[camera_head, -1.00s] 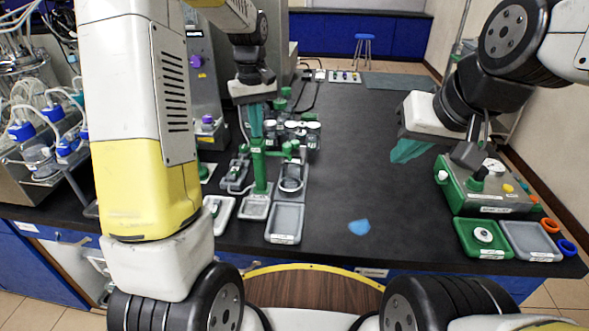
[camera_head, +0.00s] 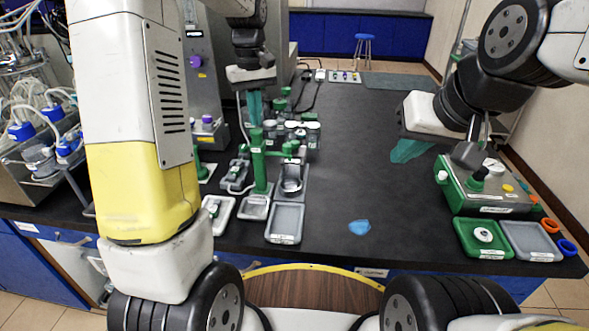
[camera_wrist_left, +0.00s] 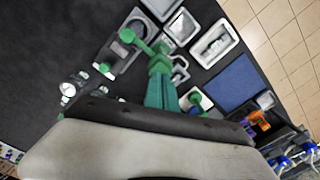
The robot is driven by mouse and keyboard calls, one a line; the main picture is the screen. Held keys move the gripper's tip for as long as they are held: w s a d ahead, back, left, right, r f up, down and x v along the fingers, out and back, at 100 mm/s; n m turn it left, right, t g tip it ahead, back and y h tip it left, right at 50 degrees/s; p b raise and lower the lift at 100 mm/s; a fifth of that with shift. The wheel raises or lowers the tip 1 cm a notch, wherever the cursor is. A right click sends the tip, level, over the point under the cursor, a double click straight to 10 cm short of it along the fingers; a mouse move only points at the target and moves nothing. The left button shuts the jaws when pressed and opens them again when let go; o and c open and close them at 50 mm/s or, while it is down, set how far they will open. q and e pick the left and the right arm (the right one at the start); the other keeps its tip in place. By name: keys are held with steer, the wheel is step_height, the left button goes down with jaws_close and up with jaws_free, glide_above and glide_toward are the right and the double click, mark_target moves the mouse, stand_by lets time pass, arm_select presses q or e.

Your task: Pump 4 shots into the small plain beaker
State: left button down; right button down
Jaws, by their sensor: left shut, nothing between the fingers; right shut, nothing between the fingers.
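The green pump dispenser (camera_head: 259,170) stands upright on the bench, with its side arm reaching right. A small clear beaker (camera_head: 291,180) stands below the end of that arm; its markings are too small to read. My left gripper (camera_head: 255,121) is shut and empty, upright directly over the pump's top; whether the tips touch it is unclear. In the left wrist view its green fingers (camera_wrist_left: 159,68) point at the pump and hide part of it. My right gripper (camera_head: 400,158) is shut and empty, above the bench at right.
Several lidded jars (camera_head: 301,130) stand behind the pump. Grey trays (camera_head: 285,222) lie in front. A green control box (camera_head: 486,187) and a green tray (camera_head: 484,238) sit at right.

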mark_target(256, 130)
arm_select(q)
steer(key=shift+f, duration=1.8)
steer(key=shift+r, duration=1.8)
step_height(256, 130, up, 6)
